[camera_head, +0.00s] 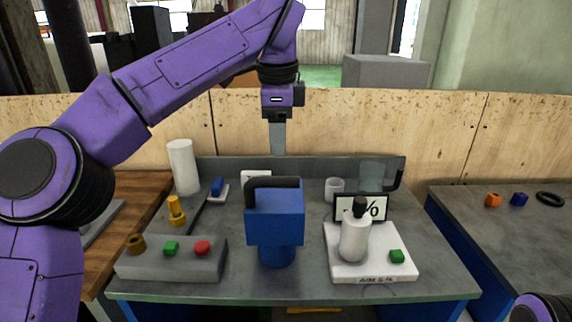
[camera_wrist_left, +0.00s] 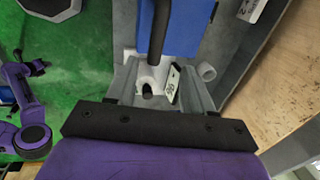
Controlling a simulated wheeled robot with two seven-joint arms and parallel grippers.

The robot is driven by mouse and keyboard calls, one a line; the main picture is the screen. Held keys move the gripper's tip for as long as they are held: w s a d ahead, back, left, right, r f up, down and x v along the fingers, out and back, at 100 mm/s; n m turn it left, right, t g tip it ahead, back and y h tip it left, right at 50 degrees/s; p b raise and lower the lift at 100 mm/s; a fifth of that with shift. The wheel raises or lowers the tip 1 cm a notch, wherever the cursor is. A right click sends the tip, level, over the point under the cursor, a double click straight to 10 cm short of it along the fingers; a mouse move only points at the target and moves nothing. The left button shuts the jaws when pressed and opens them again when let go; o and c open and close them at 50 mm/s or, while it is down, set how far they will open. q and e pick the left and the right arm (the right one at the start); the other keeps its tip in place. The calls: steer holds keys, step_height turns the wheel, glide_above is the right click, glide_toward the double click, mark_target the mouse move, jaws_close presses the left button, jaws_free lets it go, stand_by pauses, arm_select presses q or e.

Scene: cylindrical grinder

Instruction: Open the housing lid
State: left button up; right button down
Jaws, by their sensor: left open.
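The blue housing (camera_head: 275,228) stands at the middle of the grey table, with a black bar handle (camera_head: 272,182) across its top. I cannot tell the lid from the body by a seam; it looks closed. In the left wrist view the blue housing (camera_wrist_left: 185,28) and its black handle (camera_wrist_left: 157,28) show at the top. My left gripper (camera_head: 277,152) points down above and behind the housing, apart from the handle. Its fingers (camera_wrist_left: 158,78) are open and empty in the left wrist view. My right gripper is not in view; only a piece of that arm shows at bottom right.
A grey panel (camera_head: 172,260) with green and red buttons is at front left. A white bottle (camera_head: 354,237) and a display (camera_head: 372,208) stand right of the housing. A white cylinder (camera_head: 183,166) and a wooden wall (camera_head: 340,122) are behind. A side table (camera_head: 500,235) lies right.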

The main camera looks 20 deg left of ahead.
mark_target(278, 177)
arm_select(q)
steer(key=f, duration=0.3)
steer(key=w+f, duration=0.1)
steer(key=f, duration=0.6)
steer(key=shift+w+a, duration=0.2)
steer(key=shift+a, duration=0.1)
steer(key=shift+s+r, duration=0.1)
steer(key=shift+s, duration=0.05)
jaws_close()
